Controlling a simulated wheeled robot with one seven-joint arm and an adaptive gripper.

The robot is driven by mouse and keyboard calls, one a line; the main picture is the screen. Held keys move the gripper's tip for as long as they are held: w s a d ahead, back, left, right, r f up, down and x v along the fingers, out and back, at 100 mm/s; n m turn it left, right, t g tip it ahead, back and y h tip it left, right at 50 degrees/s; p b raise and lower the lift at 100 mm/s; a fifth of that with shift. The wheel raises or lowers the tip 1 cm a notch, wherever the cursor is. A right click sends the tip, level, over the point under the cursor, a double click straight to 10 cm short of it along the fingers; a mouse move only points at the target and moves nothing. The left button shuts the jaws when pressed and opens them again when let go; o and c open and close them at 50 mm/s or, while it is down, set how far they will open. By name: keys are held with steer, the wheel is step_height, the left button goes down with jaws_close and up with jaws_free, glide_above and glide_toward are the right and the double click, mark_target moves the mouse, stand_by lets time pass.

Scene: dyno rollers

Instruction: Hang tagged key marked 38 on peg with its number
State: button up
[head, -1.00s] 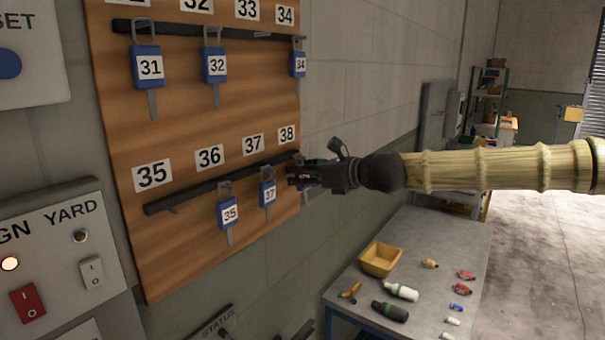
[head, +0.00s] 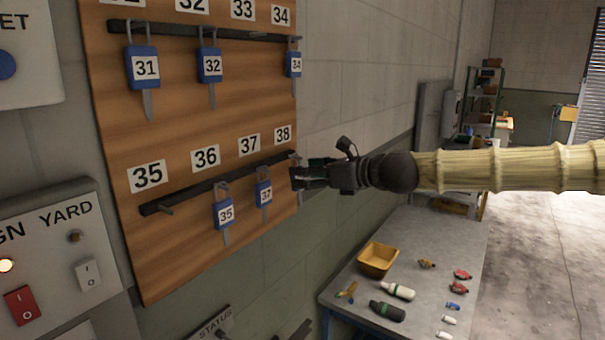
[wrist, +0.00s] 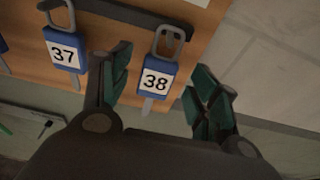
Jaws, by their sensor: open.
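The blue tagged key marked 38 (wrist: 157,77) hangs by its shackle from the right end of the lower peg rail (wrist: 130,14) in the wrist view. In the head view, the lower rail (head: 215,184) runs under the painted numbers, and the 38 label (head: 283,135) is above its right end. My gripper (wrist: 160,90) is open, with one finger on each side of tag 38 and gaps between. In the head view my gripper (head: 303,176) is just right of the board's edge and largely hides tag 38.
Tag 37 (wrist: 63,50) hangs close beside my left finger in the wrist view. A workbench (head: 430,240) with a yellow bin (head: 378,259) and small items stands below right.

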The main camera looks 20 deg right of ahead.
steer(key=shift+v, duration=2.25)
steer(key=s+a+f+n+g+h, duration=0.2)
steer(key=s+f+n, duration=0.15)
steer(key=f, duration=1.05)
steer(key=s+a+f+n+g+h, duration=0.2)
steer(key=s+f+n, duration=0.15)
steer(key=f, duration=0.95)
steer(key=s+a+f+n+g+h, duration=0.15)
steer(key=f+n, duration=0.25)
steer(key=f, duration=1)
steer(key=s+f+n+g+h, duration=0.35)
steer(key=s+f+n, duration=0.45)
steer(key=s+f, duration=0.9)
steer(key=s+f+n+g, duration=0.1)
steer(key=s+f+n, duration=0.2)
steer(key=s, duration=0.3)
steer(key=s+d+f+n+g, duration=0.1)
steer(key=s+f+n, duration=0.1)
steer(key=s, duration=0.4)
steer(key=s+f+n+g, duration=0.1)
steer(key=s+f+n, duration=0.2)
steer(key=s, duration=0.3)
steer(key=shift+d+f+n+h, duration=0.25)
steer(key=shift+f+n+h, duration=0.1)
steer(key=shift+n, duration=0.15)
